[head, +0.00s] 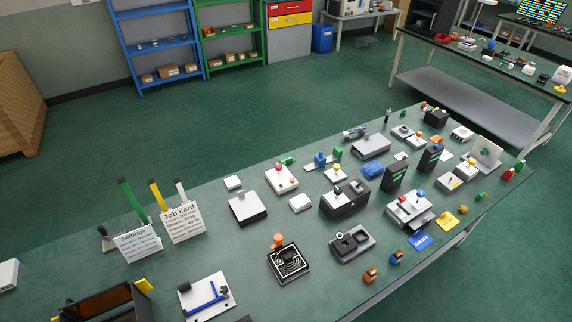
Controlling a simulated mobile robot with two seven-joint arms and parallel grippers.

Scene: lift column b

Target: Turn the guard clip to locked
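I cannot tell for certain which thing is the guard clip; no label marks it. A white plate (192,307) at the front left carries a blue bar (207,299), which lies at a slant across it. A black square unit (289,262) with pale curved markings stands right of it, with an orange knob (278,240) at its back edge. A small blue block (320,159) and a green piece (337,153) stand on a grey strip farther back. Neither of my grippers is in view.
The green bench top (235,245) holds many small devices, mostly at the right. A Job card (183,223) and a Settings card (138,244) stand at the left. A dark open tray (96,304) lies at the front left. Open floor lies behind the bench.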

